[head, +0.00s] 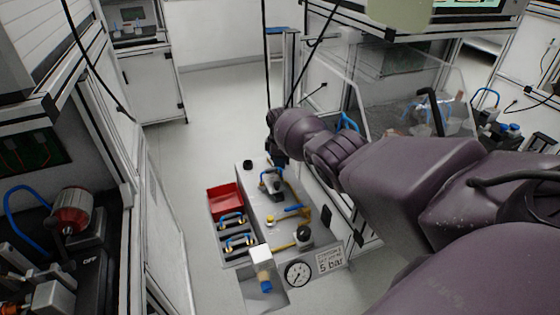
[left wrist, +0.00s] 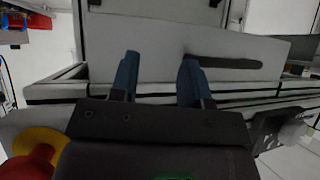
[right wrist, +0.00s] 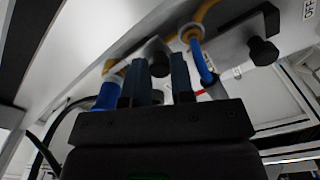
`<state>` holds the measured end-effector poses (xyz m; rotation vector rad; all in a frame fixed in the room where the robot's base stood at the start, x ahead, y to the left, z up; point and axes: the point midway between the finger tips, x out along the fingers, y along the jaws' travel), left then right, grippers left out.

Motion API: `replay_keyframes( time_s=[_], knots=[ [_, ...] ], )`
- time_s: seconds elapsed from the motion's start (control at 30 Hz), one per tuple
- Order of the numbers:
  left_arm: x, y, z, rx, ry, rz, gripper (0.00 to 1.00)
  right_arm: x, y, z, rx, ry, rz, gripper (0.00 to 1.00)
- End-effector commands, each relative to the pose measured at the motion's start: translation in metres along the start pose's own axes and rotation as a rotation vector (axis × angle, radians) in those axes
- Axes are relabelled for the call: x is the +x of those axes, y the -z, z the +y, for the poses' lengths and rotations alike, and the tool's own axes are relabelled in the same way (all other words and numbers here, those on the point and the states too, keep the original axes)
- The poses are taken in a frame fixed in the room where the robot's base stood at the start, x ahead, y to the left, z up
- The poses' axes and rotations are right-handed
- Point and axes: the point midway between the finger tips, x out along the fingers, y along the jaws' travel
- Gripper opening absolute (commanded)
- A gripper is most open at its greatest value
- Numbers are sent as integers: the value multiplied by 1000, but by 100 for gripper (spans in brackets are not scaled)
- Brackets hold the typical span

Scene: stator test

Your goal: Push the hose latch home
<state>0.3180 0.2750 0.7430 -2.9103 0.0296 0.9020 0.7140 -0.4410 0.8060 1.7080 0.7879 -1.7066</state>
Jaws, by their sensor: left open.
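The hose station is a light panel (head: 258,222) on the floor side of the aisle in the head view. My right gripper (head: 277,153) is just above this fitting. In the right wrist view, its two blue fingers (right wrist: 158,82) stand apart with a dark round part (right wrist: 158,60) between or behind them; contact is unclear. I cannot single out the latch. My left gripper (left wrist: 158,80) is open and empty, facing a pale panel.
A red bin (head: 224,198) and trays with blue-handled parts (head: 237,241) stand left of the station. A yellow pipe, a pressure gauge (head: 298,273) and a 5 bar sign (head: 331,261) are at its near end. A dark bar (left wrist: 225,62) shows before my left gripper.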

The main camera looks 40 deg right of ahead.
Motion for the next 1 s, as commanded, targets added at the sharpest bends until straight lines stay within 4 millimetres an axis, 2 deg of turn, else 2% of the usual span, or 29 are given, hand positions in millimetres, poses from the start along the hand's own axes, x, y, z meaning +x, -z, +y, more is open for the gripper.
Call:
replay_keyframes(
  time_s=[0.27, 0.53, 0.73, 1.0],
  knots=[
    [0, -2, 0, 0, 0, -3, 43, 1, 0, 0, 0, 0, -1, 0],
    [9, -26, 4, 0, -5, -34, 43, 7, 8, 17, 0, 2, -4, 0],
    [16, -21, 6, 3, -11, -22, 43, 5, 14, 28, -1, 2, -3, 0],
    [20, -11, 7, 8, -14, -5, 43, 0, 15, 31, 0, -1, 0, 0]
  ],
)
